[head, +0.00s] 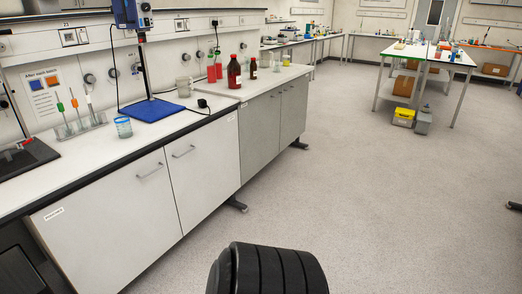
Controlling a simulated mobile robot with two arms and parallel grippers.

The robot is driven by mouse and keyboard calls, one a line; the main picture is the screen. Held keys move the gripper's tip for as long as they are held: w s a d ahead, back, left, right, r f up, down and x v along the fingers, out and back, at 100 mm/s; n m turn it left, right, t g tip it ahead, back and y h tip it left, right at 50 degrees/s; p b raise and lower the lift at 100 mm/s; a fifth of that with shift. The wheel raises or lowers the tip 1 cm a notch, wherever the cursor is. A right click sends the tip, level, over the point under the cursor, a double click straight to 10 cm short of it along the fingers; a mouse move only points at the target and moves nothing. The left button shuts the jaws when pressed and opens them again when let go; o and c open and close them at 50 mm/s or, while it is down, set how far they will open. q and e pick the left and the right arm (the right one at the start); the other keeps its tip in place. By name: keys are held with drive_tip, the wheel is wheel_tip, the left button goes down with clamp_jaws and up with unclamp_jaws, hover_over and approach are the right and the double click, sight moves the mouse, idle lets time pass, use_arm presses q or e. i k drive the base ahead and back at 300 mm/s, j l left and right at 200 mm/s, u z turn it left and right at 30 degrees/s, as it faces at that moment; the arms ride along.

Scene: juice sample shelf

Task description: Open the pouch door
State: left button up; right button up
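The task names a pouch door, but I cannot tell which cabinet door that is. Under the lab bench on the left, a pale grey left cabinet door (110,225) and a door beside it (203,178) are shut, each with a metal bar handle near its top. The left one carries a small white label (53,213), too small to read. Further along the bench, a darker grey cabinet door (259,137) and another door (293,110) are also shut. Neither of my grippers is in view.
The grey floor (380,200) right of the cabinets is clear. A white table (430,55) stands further back.

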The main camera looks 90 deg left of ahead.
sight(105, 233)
drive_tip(key=u, duration=3.9)
